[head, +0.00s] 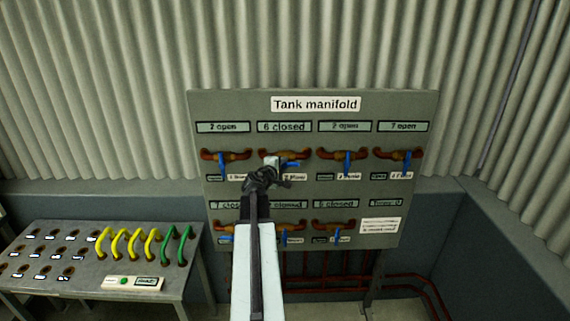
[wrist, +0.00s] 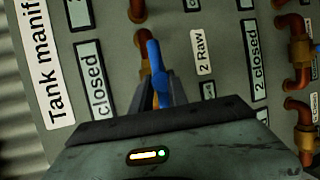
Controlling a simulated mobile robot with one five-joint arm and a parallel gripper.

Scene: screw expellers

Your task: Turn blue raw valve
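The blue valve handle labelled "2 Raw" (head: 292,163) is in the upper row of the Tank manifold panel, second from the left, and points sideways to the right in the head view. The display above it reads "6 closed". In the wrist view the handle (wrist: 154,70) is between the two dark fingers of my gripper (wrist: 158,85), in front of its copper pipe. I cannot tell whether the fingers press on it. In the head view my gripper (head: 276,174) is at this valve and hides part of it. The label "2 Raw" (wrist: 201,52) is beside the handle.
Other blue-handled valves, such as one to the left (head: 222,163) and one to the right (head: 347,162), flank it on the panel (head: 430,130). My arm covers part of the lower row. A table (head: 190,235) with yellow and green handles stands at the left.

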